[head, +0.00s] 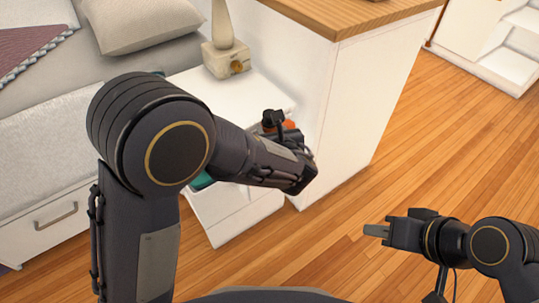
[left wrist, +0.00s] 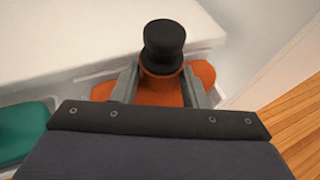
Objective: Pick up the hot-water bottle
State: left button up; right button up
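The hot-water bottle (left wrist: 160,92) is orange with a black stopper (left wrist: 163,46); it also shows in the head view (head: 290,125), mostly hidden by my left gripper. It is by the white bedside unit. My left gripper (left wrist: 161,88) has one finger on each side of the bottle's neck, just below the stopper. Both fingers appear to touch the neck, and the orange body spreads out beyond them. In the head view my left gripper is largely hidden behind its wrist. My right gripper (head: 376,231) is empty above the floor; its finger gap is unclear.
A teal object (left wrist: 22,132) lies left of the bottle, partly hidden. The white bedside unit (head: 222,88) carries a beige lamp base (head: 226,58). A white cabinet with a wooden top (head: 345,18) stands close right. A bed (head: 50,140) is at left. Wooden floor at right is clear.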

pick_arm(q)
jog(key=shift+r, duration=0.1)
jog(key=shift+c, duration=0.8)
notch_tip(320, 180, up, 44)
jog(key=p, duration=2.7)
jog(key=shift+w, duration=0.1)
